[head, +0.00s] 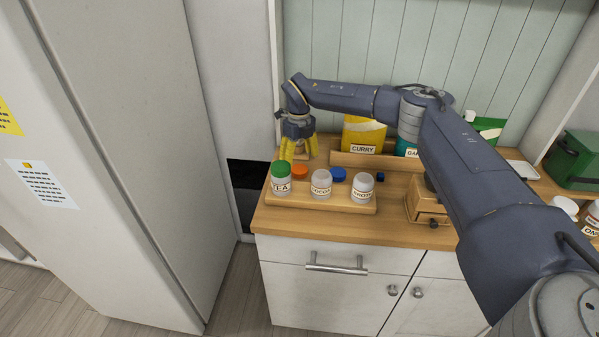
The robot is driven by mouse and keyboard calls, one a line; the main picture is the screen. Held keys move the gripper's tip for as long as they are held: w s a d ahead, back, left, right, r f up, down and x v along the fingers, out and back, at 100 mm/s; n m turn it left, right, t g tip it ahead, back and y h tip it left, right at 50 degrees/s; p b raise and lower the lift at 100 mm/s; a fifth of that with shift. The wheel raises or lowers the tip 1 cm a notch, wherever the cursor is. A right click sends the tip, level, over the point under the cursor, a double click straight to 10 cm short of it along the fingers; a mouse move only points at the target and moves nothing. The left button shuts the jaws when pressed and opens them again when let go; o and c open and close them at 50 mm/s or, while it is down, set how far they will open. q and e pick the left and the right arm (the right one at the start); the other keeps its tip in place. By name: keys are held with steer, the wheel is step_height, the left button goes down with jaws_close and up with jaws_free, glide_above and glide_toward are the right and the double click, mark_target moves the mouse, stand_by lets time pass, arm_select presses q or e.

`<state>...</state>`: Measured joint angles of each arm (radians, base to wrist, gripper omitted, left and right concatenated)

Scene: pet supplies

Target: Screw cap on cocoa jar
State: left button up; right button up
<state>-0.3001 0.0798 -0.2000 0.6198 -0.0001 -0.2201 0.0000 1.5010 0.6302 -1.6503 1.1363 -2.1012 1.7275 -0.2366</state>
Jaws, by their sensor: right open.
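The cocoa jar (321,187) stands upright in the middle of a wooden rack, a clear jar with a pale label and no cap visible on it. An orange-red cap (300,171) and a blue cap (339,174) lie on the counter behind the rack; which one belongs to the cocoa jar cannot be told. My right gripper (298,154) has yellow fingers, points down and is open. It is above and behind the tea jar (281,184), near the orange-red cap. No held object shows between its fingers. My left gripper is not in view.
The tea jar has a green cap; a third jar (362,188) on the rack (330,204) shows no cap. A smaller blue item (380,176) lies behind it. A yellow curry pack (363,135) stands at the back. A wooden drawer box (427,204) is right of the rack.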

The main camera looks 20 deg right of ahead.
mark_target(299, 169)
steer(key=shift+f, duration=2.6)
steer(key=shift+c, duration=0.3)
steer(key=c, duration=1)
